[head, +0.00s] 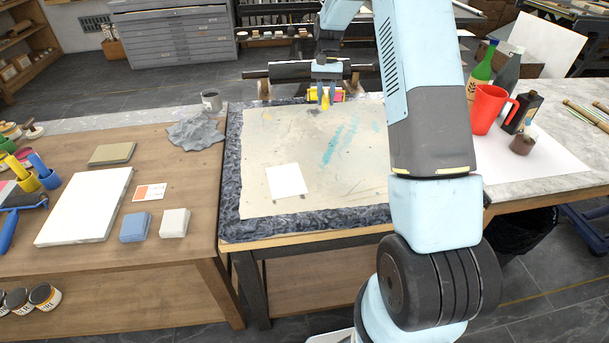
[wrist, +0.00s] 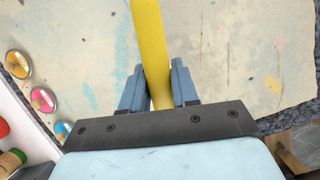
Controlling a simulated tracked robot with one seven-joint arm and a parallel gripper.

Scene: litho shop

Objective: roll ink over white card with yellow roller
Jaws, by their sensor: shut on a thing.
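The white card (head: 287,181) lies flat on the pale, stained sheet (head: 262,150) on the worktable, left of my arm in the head view. My gripper (head: 326,97) is at the far edge of that sheet, well beyond the card. In the wrist view its blue fingers are shut on the yellow roller (wrist: 148,40), whose long yellow part runs up out of the frame. In the head view the roller is small and partly hidden, with yellow showing around the fingers. The card is not in the wrist view.
Open ink tins, yellow (wrist: 17,64), pink (wrist: 43,99) and blue (wrist: 63,130), stand at the sheet's edge. A red jug (head: 488,109) and bottles stand right of my arm. A grey mug (head: 211,101) and cloth (head: 196,131) are at left. The sheet around the card is clear.

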